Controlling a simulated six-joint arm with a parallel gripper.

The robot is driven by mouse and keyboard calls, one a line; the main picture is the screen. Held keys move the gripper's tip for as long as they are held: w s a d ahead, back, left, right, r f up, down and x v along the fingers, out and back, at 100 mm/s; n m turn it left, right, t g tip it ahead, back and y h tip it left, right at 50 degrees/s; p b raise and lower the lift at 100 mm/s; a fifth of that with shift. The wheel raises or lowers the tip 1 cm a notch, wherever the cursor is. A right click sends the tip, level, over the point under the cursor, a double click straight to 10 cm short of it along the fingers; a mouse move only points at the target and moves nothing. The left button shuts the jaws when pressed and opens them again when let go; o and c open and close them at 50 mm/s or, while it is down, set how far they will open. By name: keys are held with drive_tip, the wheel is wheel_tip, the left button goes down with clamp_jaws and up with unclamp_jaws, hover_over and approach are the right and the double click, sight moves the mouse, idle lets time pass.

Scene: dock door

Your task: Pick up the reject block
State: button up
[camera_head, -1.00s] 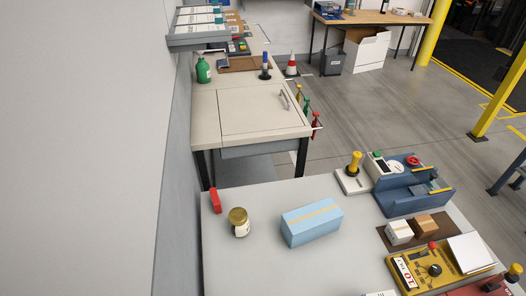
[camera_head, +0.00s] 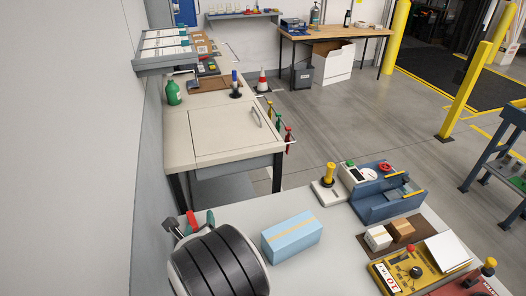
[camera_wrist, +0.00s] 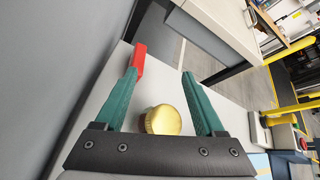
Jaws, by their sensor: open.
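A small upright red block (camera_wrist: 138,60), the only plain red block I see, stands near the table's far left corner. No reject label can be read on it. In the wrist view it shows just past the tip of the left green finger; I cannot tell whether they touch. My gripper (camera_wrist: 159,74) is open, with nothing held between its green fingers. A jar's gold lid (camera_wrist: 162,120) shows between the fingers, nearer the palm. In the head view my dark arm hides the jar and most of the gripper; a bit of red shows beside a green finger.
A light blue box (camera_head: 291,238) lies on the grey table right of my arm. A blue fixture (camera_head: 385,195), small white (camera_head: 377,238) and brown (camera_head: 401,231) boxes and a yellow control box (camera_head: 415,272) stand farther right. A grey wall (camera_head: 75,150) runs close on the left.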

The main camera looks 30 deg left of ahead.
sight(192, 223)
drive_tip(key=shift+m, duration=0.6)
drive_tip(key=s+a+f, duration=0.2)
drive_tip(key=f, duration=0.1)
drive_tip(key=shift+a+f, duration=0.1)
drive_tip(key=shift+f, duration=0.05)
drive_tip(key=x, duration=0.6)
drive_tip(key=shift+w+a+f, duration=0.1)
drive_tip(key=shift+w+a, duration=0.2)
clamp_jaws()
drive_tip(key=shift+d, duration=0.1)
